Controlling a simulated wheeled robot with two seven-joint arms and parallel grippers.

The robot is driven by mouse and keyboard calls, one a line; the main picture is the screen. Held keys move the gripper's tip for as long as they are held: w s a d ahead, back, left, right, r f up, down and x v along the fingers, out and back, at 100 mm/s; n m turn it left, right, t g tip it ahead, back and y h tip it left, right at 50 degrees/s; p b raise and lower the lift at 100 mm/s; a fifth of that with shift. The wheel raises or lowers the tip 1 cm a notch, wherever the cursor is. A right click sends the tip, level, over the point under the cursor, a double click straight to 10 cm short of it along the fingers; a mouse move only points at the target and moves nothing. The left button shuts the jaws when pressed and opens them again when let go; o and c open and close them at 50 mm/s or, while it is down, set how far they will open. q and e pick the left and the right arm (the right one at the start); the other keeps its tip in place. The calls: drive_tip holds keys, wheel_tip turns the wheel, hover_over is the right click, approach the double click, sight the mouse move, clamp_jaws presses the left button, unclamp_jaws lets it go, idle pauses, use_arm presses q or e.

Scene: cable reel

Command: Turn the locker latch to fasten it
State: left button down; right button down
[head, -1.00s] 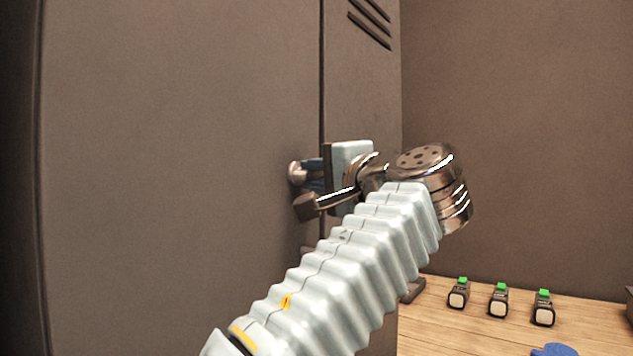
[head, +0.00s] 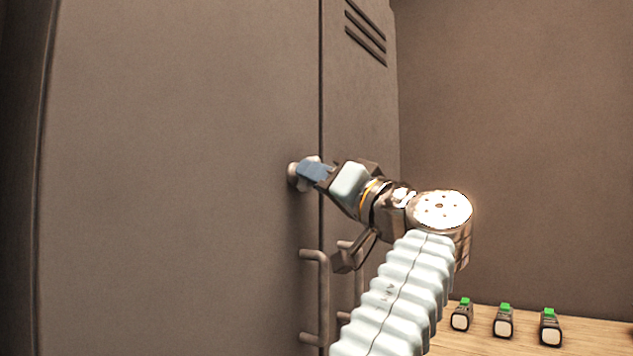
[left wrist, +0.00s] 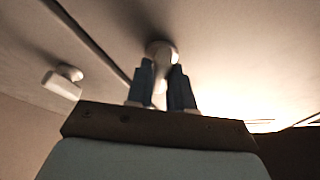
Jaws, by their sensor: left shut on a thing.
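The locker latch (head: 292,176) is a small pale fitting on the locker's left door, just left of the door seam. My left gripper (head: 308,170) comes from the right with its blue fingers at the latch, and is tilted. In the left wrist view the two blue fingers of my left gripper (left wrist: 163,76) stand on either side of the pale latch (left wrist: 161,48), shut on it. The fingers and gripper body hide part of the latch, so its exact angle is hard to tell. My right gripper is not in view.
Two vertical bar handles, the left one (head: 322,295) and one partly behind my arm, sit below the latch on either side of the seam. Several small devices with green tops (head: 503,322) stand on a wooden surface (head: 590,335) at the lower right.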

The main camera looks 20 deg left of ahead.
use_arm(q)
drive_tip(key=shift+w+n+g+y+p, duration=0.1)
drive_tip(key=shift+n+g+y+p, duration=0.65)
drive_tip(key=shift+n, duration=1.3)
drive_tip(key=shift+w+n+g+y+p, duration=0.15)
drive_tip(key=shift+n+g+y, duration=0.3)
drive_tip(key=shift+n+g, duration=1.1)
drive_tip(key=shift+s+n+t, duration=0.1)
drive_tip(key=shift+n+t, duration=0.3)
drive_tip(key=shift+n, duration=0.3)
drive_tip(key=c, duration=1.1)
unclamp_jaws()
drive_tip(key=shift+d, duration=0.1)
drive_tip(key=b+v, duration=0.1)
drive_tip(key=v, duration=1.2)
drive_tip(key=shift+s+d+f, duration=0.15)
drive_tip(key=shift+d+f, duration=0.05)
drive_tip(key=shift+d, duration=0.15)
